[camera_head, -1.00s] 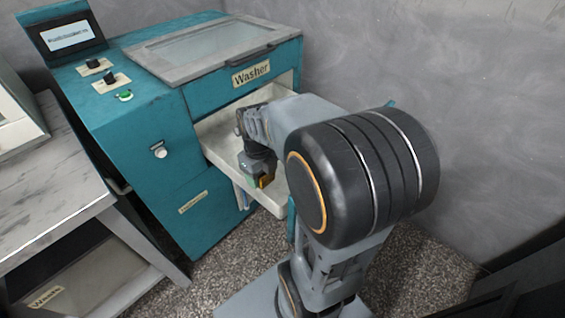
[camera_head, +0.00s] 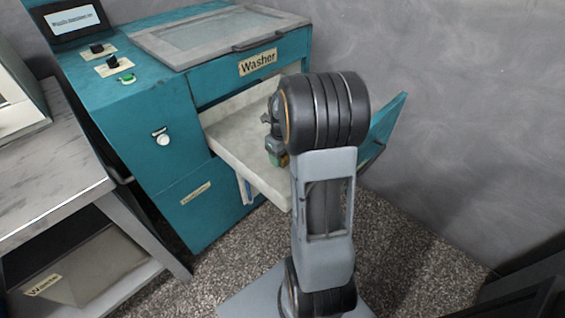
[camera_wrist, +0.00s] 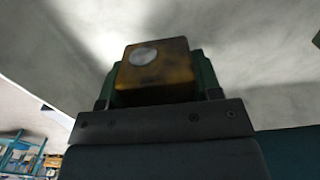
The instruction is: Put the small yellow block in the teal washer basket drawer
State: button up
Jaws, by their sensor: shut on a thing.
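The small yellow block (camera_wrist: 152,72) shows in the wrist view, dark yellow with a round silvery spot. My gripper (camera_wrist: 155,85) is shut on it, with a green finger on each side. In the head view my gripper (camera_head: 279,158) is over the pulled-out white drawer (camera_head: 232,150) of the teal washer (camera_head: 150,110). The arm hides much of the drawer's right part. The block itself is barely visible in the head view. I cannot tell how high it is above the drawer floor.
A teal panel (camera_head: 385,130) stands at the drawer's right. A grey table (camera_head: 50,170) with a bin (camera_head: 75,270) under it is at left. A grey wall (camera_head: 460,90) is behind. Speckled floor (camera_head: 240,245) lies clear in front.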

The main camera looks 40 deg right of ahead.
aim_at(283, 162)
jog(key=shift+f+b, duration=0.35)
jog(key=shift+f, duration=1.25)
jog(key=shift+f, duration=0.1)
jog(key=shift+f, duration=0.1)
jog(key=o, duration=1.2)
